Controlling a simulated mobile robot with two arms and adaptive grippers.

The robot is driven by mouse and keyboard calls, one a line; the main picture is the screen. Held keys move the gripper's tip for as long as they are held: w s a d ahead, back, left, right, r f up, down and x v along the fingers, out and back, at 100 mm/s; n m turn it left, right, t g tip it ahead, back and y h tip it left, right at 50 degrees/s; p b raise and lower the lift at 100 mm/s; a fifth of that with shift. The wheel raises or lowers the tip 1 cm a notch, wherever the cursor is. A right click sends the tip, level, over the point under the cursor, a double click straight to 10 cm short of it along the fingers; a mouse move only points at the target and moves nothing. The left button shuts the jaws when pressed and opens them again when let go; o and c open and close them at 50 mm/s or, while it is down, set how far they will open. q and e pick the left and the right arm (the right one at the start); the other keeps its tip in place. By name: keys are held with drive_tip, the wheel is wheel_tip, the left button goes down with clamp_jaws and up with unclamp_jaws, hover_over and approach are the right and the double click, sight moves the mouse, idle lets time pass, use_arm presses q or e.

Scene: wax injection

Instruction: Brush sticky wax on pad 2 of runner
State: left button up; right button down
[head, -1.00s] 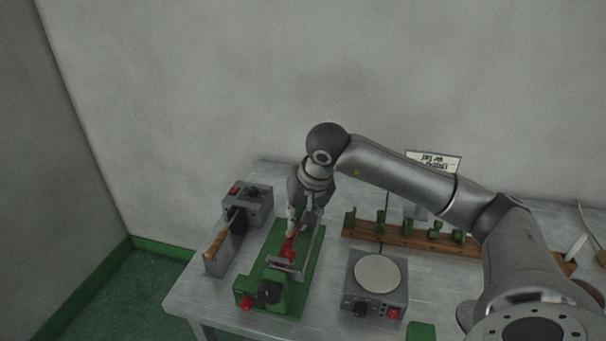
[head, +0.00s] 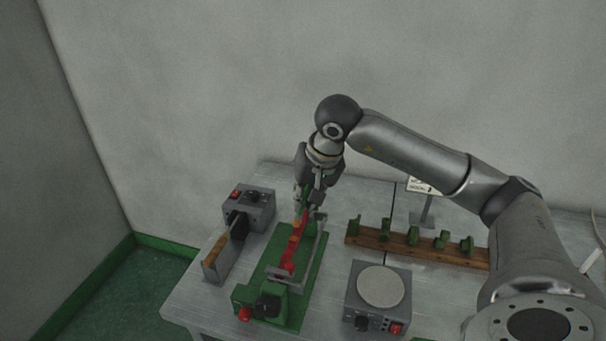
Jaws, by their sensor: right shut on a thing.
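The runner (head: 293,246) is a long red bar with orange-toned spots, lying lengthwise on a green fixture (head: 312,262). Its separate pads are too small to tell apart. My right gripper (head: 302,211) points down over the far end of the runner. It is shut on a thin thing, seemingly the brush, which the fingers mostly hide. I cannot tell whether its tip touches the runner. My left gripper is not in view.
A grey box unit (head: 249,207) with a wooden-handled tool (head: 216,246) stands left of the fixture. A round-topped hot plate (head: 380,286) is at right. Behind it, a wooden rack (head: 401,243) holds several green pieces. A small sign (head: 420,187) stands at the back.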

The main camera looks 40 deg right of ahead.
drive_tip(key=shift+r, duration=0.65)
drive_tip(key=shift+w+r+p, duration=0.1)
drive_tip(key=shift+r+p, duration=0.15)
drive_tip(key=shift+p, duration=0.15)
drive_tip(key=shift+w+d+r, duration=0.1)
drive_tip(key=shift+d+r, duration=0.05)
drive_tip(key=shift+r, duration=0.2)
drive_tip(key=shift+d+r+p, duration=0.1)
drive_tip(key=shift+r+p, duration=0.35)
drive_tip(key=shift+p, duration=0.05)
drive_tip(key=shift+a+r, duration=0.1)
drive_tip(key=shift+a, duration=0.1)
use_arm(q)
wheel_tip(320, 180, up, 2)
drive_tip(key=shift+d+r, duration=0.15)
use_arm(e)
drive_tip(key=shift+d, duration=0.1)
